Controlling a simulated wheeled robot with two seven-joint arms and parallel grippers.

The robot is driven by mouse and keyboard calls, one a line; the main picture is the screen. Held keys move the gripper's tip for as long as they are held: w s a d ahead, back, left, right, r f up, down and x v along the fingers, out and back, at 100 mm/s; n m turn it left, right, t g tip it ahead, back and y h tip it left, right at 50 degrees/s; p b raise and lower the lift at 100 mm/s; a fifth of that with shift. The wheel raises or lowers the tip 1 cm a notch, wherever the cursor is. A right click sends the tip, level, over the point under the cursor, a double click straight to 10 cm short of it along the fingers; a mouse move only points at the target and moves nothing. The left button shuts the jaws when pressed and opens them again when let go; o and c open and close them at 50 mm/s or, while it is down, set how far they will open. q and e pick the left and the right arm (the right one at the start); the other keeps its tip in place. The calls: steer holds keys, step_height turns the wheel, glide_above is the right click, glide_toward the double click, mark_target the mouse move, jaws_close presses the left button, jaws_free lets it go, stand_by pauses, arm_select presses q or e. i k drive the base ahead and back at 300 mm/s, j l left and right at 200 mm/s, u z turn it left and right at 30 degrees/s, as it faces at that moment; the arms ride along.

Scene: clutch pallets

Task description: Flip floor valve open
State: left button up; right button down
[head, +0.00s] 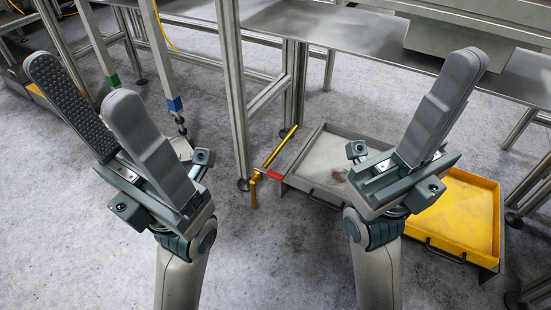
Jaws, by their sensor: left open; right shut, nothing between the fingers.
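The floor valve shows as a yellow pipe (280,148) low above the floor with a red lever (271,175) at its near end, beside a metal frame post. The lever lies roughly sideways, pointing right toward the grey tray. My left gripper (84,86) is raised at the left with its two fingers apart and nothing between them. My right gripper (464,65) is raised at the right, its fingers together and empty. Both grippers are apart from the valve, which sits between the two arms in the picture.
A grey tray (312,188) with a stained bottom lies right of the valve. A yellow tray (487,178) is partly behind my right gripper. Metal frame posts (232,85) and a steel tabletop (310,22) stand behind. The grey floor in front is clear.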

mark_target(271, 173)
steer(key=i+l+u, duration=0.75)
steer(key=k+j, duration=0.05)
steer(key=j, duration=0.05)
